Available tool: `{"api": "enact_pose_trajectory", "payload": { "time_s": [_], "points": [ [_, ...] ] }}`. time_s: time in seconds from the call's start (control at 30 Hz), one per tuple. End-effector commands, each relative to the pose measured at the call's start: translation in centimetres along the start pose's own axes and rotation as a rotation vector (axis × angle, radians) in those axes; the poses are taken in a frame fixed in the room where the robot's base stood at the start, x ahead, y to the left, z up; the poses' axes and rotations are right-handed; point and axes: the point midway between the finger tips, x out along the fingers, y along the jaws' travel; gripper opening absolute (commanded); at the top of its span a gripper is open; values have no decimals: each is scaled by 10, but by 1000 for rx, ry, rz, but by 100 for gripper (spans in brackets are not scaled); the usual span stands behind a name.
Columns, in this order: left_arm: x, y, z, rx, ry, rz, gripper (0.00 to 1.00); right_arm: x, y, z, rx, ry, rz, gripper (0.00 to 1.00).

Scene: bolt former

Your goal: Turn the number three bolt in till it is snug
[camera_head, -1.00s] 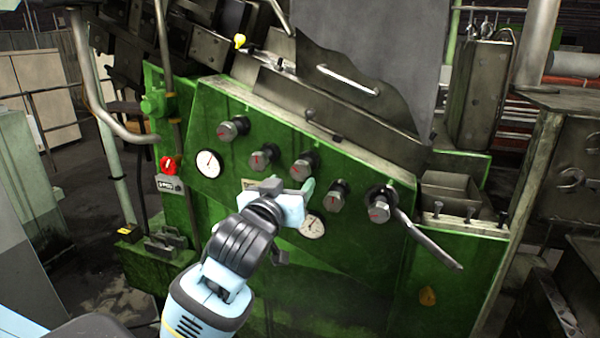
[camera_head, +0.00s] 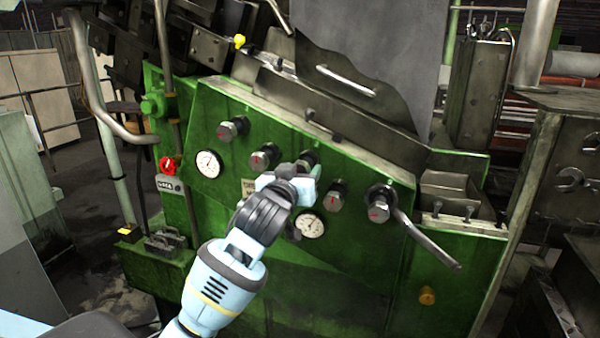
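Several dark hex-headed bolts with red marks sit in a row on the green machine panel. Counting from the left, the third bolt (camera_head: 309,157) shows only its upper part, since my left gripper covers the rest. My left gripper (camera_head: 303,172), light blue and grey, points at the panel with its fingers at or just in front of that bolt. Whether the fingers touch or grip it is hidden. My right gripper is not in view.
Neighbouring bolts (camera_head: 263,158) and (camera_head: 337,195) flank the gripper closely. A round gauge (camera_head: 310,225) lies just below the gripper, another gauge (camera_head: 208,164) to the left.

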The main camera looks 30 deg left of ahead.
Motion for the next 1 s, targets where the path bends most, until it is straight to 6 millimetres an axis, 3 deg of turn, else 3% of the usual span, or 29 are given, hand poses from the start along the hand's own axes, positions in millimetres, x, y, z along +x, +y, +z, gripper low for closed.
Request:
{"api": "enact_pose_trajectory", "payload": {
  "time_s": [0.03, 0.27, 0.67, 1.0],
  "points": [
    [0, 0, 0, 0, 0, 0, 46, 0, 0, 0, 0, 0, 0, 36],
    [0, 0, 0, 0, 0, 0, 17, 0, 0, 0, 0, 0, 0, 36],
    [0, 0, 0, 87, -1, 0, 17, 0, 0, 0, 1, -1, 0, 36],
    [0, -1, 0, 358, -1, 0, 17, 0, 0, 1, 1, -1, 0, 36]
  ]
}}
